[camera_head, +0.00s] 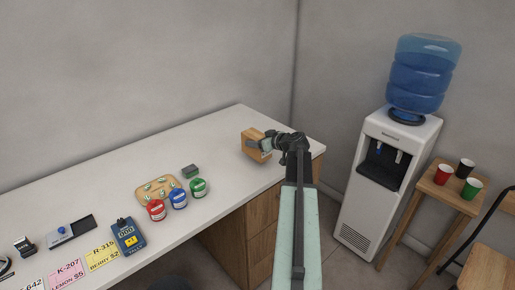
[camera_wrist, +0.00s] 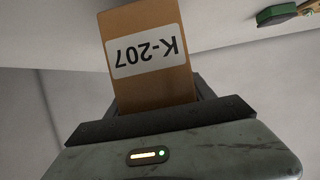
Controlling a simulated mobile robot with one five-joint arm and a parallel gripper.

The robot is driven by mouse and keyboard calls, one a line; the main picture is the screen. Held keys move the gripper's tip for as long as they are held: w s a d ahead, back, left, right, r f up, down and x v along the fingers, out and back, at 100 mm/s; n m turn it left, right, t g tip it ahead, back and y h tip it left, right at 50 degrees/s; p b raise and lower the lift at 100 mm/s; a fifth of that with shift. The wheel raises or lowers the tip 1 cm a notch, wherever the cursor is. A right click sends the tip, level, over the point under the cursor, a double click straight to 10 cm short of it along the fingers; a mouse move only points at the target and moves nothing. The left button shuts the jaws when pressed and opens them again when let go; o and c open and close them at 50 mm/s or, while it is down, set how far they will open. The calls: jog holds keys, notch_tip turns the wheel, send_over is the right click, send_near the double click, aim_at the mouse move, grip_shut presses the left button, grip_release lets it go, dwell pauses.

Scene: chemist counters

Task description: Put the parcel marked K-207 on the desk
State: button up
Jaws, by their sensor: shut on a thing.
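The parcel (camera_head: 252,139), a brown box, shows in the head view at the right end of the white desk (camera_head: 225,140). In the wrist view the parcel (camera_wrist: 150,85) has a white label that reads K-207, upside down. My gripper (camera_head: 264,145) is shut on the parcel from its right side. I cannot tell whether the parcel's underside touches the desk top or is slightly above it. The parcel hides part of the jaws in the wrist view.
A water cooler (camera_head: 375,190) and stool with cups (camera_head: 440,190) stand right. The desk's back is clear.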

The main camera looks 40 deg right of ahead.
jog(key=f+b, duration=0.2)
jog(key=f, duration=0.1)
jog(key=shift+s+d+f+b, duration=0.15)
jog(key=shift+d+f+b, duration=0.1)
jog(key=shift+b, duration=0.1)
jog(key=shift+a+r, duration=0.15)
jog(key=shift+r, duration=0.05)
jog(key=shift+f, duration=0.2)
jog(key=o, duration=1.7)
jog(key=shift+r, duration=0.1)
jog(key=shift+r, duration=0.1)
jog(key=p+v, duration=0.5)
jog(key=v, duration=0.7)
